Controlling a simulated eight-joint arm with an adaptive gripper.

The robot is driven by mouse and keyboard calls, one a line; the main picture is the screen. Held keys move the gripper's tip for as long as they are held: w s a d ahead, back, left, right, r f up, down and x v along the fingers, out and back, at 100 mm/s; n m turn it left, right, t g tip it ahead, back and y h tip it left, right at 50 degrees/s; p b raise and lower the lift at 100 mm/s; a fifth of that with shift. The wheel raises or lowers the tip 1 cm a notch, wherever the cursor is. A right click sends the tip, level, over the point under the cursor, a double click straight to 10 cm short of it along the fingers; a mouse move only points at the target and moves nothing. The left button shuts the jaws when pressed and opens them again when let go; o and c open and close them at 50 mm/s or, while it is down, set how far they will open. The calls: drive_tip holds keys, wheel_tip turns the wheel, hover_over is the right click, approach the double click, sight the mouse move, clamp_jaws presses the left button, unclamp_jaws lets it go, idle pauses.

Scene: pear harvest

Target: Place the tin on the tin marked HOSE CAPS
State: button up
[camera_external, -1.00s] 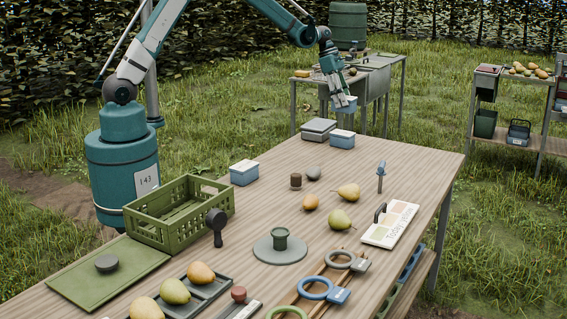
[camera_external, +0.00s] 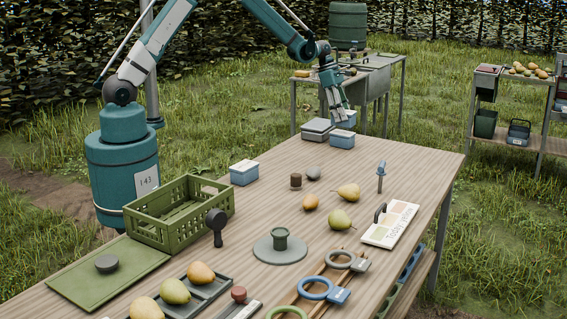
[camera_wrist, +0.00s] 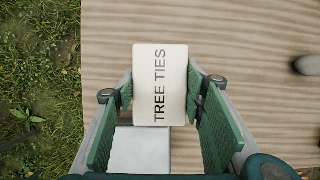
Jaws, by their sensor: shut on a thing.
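My gripper (camera_external: 340,108) is shut on a small blue tin (camera_external: 346,120) with a pale lid, at the far end of the table. In the wrist view the lid of the held tin (camera_wrist: 160,85) reads TREE TIES, between the green fingers of my gripper (camera_wrist: 160,98). Another blue tin (camera_external: 341,140) stands on the table right under the held one; I cannot tell whether they touch. No lettering on it is readable, and the held tin hides it in the wrist view. A third blue tin (camera_external: 244,173) stands nearer, beside the crate.
A grey box (camera_external: 317,131) stands just left of the lower tin; a pale box top (camera_wrist: 141,150) shows in the wrist view. The table's left edge is close.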

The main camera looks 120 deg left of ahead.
drive_tip(key=shift+f, duration=1.6)
drive_tip(key=shift+f, duration=0.15)
drive_tip(key=o, duration=1)
drive_tip(key=shift+r, duration=0.2)
drive_tip(key=shift+v, duration=5.95)
